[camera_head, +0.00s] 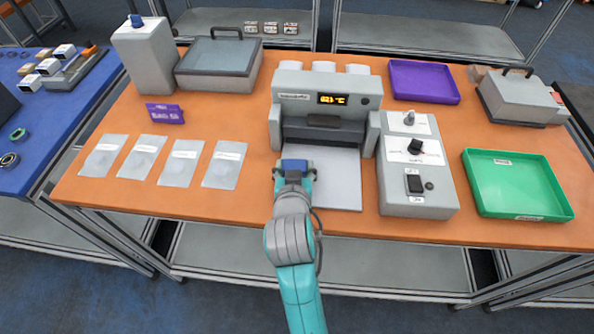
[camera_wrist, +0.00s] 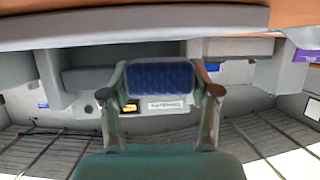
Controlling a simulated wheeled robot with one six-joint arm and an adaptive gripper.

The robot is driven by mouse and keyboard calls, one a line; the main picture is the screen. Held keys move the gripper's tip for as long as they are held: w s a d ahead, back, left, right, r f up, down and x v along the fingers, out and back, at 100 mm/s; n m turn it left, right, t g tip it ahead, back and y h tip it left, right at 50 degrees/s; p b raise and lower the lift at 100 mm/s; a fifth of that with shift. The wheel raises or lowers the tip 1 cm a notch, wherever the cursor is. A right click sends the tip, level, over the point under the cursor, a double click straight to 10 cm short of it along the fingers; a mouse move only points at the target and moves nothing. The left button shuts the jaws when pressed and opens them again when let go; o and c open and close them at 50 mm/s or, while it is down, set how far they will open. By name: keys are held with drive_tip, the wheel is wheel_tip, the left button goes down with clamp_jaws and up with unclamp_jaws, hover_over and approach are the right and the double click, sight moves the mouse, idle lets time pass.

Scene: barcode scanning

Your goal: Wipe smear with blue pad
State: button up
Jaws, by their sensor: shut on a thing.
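My gripper (camera_head: 294,174) is over the left part of the pale plate (camera_head: 339,188) in front of the grey machine. It is shut on the blue pad (camera_head: 293,164), which shows at the gripper's far end. In the wrist view the textured blue pad (camera_wrist: 160,80) sits between the two fingers. I cannot tell whether the pad touches the plate. No smear can be made out; my gripper and arm cover part of the plate.
The grey machine (camera_head: 325,82) with a lit display stands behind the plate. A control box (camera_head: 415,200) with knobs is close on the right, then a green tray (camera_head: 553,205). Several clear bags (camera_head: 223,165) lie to the left. A purple tray (camera_head: 423,80) is at the back.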

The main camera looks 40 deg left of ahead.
drive_tip(key=r, duration=0.3)
drive_tip(key=shift+w+a+r, duration=0.1)
drive_tip(key=shift+w+r, duration=0.2)
drive_tip(key=shift+d+r, duration=0.2)
drive_tip(key=shift+r, duration=0.5)
drive_tip(key=shift+r, duration=0.1)
drive_tip(key=shift+r, duration=1.35)
